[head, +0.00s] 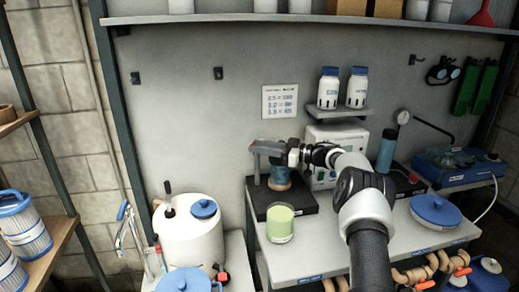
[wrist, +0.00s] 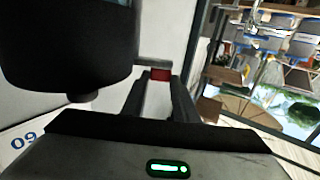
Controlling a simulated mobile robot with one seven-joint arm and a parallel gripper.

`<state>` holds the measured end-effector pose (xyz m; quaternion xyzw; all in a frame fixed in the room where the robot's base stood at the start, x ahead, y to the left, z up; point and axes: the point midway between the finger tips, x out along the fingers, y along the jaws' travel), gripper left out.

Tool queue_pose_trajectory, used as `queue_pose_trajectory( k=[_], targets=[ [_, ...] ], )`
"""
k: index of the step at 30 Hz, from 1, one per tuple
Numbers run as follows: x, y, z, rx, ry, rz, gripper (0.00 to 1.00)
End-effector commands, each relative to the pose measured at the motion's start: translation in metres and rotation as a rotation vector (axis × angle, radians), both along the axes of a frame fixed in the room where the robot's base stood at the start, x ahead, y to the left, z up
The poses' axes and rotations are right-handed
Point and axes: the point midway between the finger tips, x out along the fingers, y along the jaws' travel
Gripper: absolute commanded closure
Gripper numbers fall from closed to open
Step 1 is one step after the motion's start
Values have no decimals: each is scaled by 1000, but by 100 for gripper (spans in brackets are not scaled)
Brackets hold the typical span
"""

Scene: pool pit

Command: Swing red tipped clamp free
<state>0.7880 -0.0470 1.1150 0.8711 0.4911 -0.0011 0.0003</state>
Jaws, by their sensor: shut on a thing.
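The clamp (head: 267,149) is a grey arm with a reddish end, high over a black stand on the bench in the head view. In the wrist view its red tip (wrist: 160,75) shows between the two dark fingers. My gripper (wrist: 155,85) is shut on the clamp at this tip. In the head view my gripper (head: 282,154) reaches the clamp from the right, and the exact contact is too small to see. A blue and brown cylinder (head: 280,180) stands under the clamp on the black stand (head: 297,205).
A cup of pale green liquid (head: 280,223) stands in front of the stand. A white control box (head: 325,140) and a blue bottle (head: 387,150) are behind and right. A white tank (head: 190,230) is at left. A blue-lidded tub (head: 435,212) sits at right.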

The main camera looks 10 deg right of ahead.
Motion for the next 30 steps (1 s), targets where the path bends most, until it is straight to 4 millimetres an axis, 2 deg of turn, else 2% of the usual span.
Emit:
queue_pose_trajectory(
  k=[9, 10, 13, 23, 26, 30],
  targets=[
    [1, 1, 4, 5, -5, 0, 96],
    [1, 1, 5, 6, -6, 0, 70],
    [1, 1, 4, 4, -5, 0, 55],
    [-1, -2, 2, 2, -2, -1, 55],
    [-5, -10, 2, 1, -2, -2, 55],
    [-18, -32, 1, 0, -2, -4, 55]
  ],
)
